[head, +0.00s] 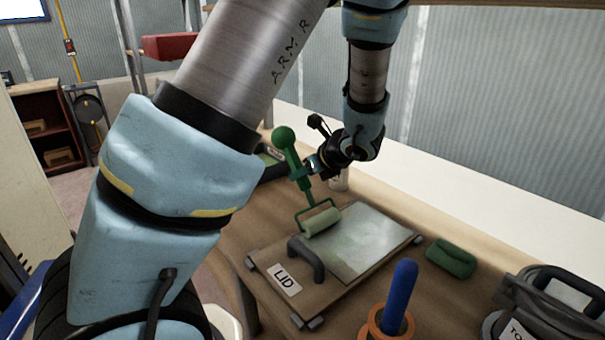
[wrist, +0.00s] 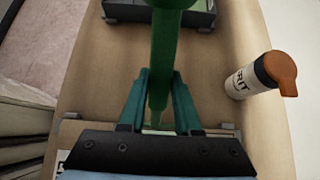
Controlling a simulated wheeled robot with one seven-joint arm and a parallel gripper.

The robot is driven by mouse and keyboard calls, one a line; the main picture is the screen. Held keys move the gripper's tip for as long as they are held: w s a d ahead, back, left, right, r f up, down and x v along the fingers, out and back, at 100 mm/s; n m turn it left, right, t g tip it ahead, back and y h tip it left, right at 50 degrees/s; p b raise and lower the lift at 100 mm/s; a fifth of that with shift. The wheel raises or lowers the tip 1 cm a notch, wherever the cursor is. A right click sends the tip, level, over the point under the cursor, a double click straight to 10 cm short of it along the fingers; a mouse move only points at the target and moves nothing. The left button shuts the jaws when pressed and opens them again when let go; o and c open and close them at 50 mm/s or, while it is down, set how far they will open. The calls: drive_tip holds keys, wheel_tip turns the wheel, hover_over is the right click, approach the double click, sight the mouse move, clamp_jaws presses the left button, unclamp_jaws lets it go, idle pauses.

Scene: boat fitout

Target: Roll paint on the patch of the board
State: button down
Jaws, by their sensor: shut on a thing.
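My gripper (head: 306,170) is shut on the green handle of a paint roller (head: 320,222). In the wrist view my teal fingers (wrist: 160,80) stand on both sides of that green handle (wrist: 161,60). The handle is tilted, with a round knob at its upper end. The pale green roller sleeve is at the left edge of the patch (head: 375,238); I cannot tell whether it touches. The patch is light grey with a greenish tint over its left part. It lies on a brown board (head: 262,260) with a dark grab handle and a "LID" label.
A green folded cloth or sponge (head: 452,259) lies right of the board. A blue handle (head: 401,285) stands in an orange ring in front. A dark toolbox (head: 560,300) is at the right. A bottle with an orange cap (wrist: 250,78) stands on the bench in the wrist view.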

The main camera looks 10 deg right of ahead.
sight(308, 185)
drive_tip(key=s, duration=0.1)
drive_tip(key=s+d, duration=0.1)
drive_tip(key=s+d+p, duration=0.1)
drive_tip(key=s, duration=0.1)
drive_tip(key=shift+r, duration=0.15)
drive_tip(key=shift+s+d, duration=0.1)
drive_tip(key=shift+s, duration=0.1)
drive_tip(key=shift+s+d+f+p, duration=0.1)
drive_tip(key=shift+s+d, duration=0.25)
drive_tip(key=shift+s, duration=0.35)
drive_tip(key=shift+s+d+f+p, duration=0.15)
drive_tip(key=shift+s+d, duration=0.25)
drive_tip(key=shift+s, duration=0.25)
drive_tip(key=shift+s+d+r+p, duration=0.1)
drive_tip(key=shift+s+d, duration=0.25)
drive_tip(key=shift+s, duration=0.35)
drive_tip(key=s, duration=0.1)
drive_tip(key=s+d+p, duration=0.1)
drive_tip(key=s, duration=0.1)
drive_tip(key=s+d, duration=0.1)
drive_tip(key=shift+s+d, duration=0.1)
drive_tip(key=shift+s, duration=0.05)
